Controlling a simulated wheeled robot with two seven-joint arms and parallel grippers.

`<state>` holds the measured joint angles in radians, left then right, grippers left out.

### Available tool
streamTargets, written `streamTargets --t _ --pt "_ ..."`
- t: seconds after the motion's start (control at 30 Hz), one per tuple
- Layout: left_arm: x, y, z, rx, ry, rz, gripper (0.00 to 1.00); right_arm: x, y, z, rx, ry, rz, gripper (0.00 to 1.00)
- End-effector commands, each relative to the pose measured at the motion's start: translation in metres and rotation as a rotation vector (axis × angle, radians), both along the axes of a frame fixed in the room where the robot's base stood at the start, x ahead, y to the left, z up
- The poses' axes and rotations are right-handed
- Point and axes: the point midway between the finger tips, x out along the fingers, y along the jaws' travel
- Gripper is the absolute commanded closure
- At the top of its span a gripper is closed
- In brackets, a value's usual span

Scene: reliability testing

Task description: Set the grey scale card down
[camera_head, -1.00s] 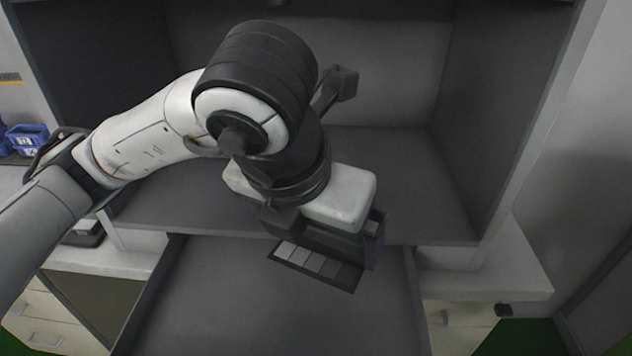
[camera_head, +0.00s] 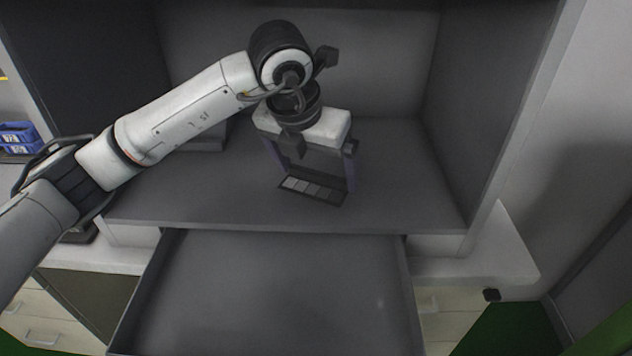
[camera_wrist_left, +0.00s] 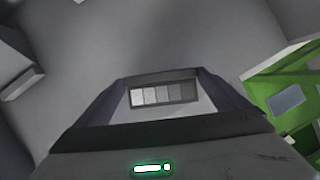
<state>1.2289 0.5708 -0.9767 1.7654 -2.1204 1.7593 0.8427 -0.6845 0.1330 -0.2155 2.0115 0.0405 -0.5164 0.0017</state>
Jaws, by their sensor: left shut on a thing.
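The grey scale card (camera_head: 312,190) is a small dark-framed strip with patches running from light to dark grey. My left gripper (camera_head: 312,184) is shut on it, inside the grey cabinet over the shelf floor (camera_head: 400,195). In the left wrist view the card (camera_wrist_left: 162,94) shows between the fingers of my left gripper (camera_wrist_left: 165,98), its patches facing the camera. I cannot tell whether the card touches the shelf. My right gripper is in neither view.
An open grey drawer (camera_head: 270,300) sticks out below the shelf and looks empty. Cabinet walls close in the shelf at the back and sides. Blue bins (camera_head: 18,138) stand at the far left. The shelf right of the gripper is clear.

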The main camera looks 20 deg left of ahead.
Motion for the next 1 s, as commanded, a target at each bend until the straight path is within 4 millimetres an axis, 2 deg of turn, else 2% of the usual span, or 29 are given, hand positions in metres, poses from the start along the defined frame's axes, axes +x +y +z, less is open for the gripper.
streamTargets --t 0.2,0.6,0.63,0.67,1.0 --pt "-0.001 0.0 -0.032 0.002 0.005 -0.001 0.28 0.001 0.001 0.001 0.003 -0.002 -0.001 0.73" --pt "0.003 0.001 -0.041 0.0 0.001 0.0 0.28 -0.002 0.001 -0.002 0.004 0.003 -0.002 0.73" --pt "0.003 0.001 -0.039 0.0 0.001 0.0 0.03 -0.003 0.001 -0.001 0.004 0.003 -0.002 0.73" --pt "0.003 0.001 -0.039 0.0 0.001 0.0 0.0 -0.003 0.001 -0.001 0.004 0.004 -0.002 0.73" --pt "0.002 0.001 -0.032 0.0 0.0 0.0 0.0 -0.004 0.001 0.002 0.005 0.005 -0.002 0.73"
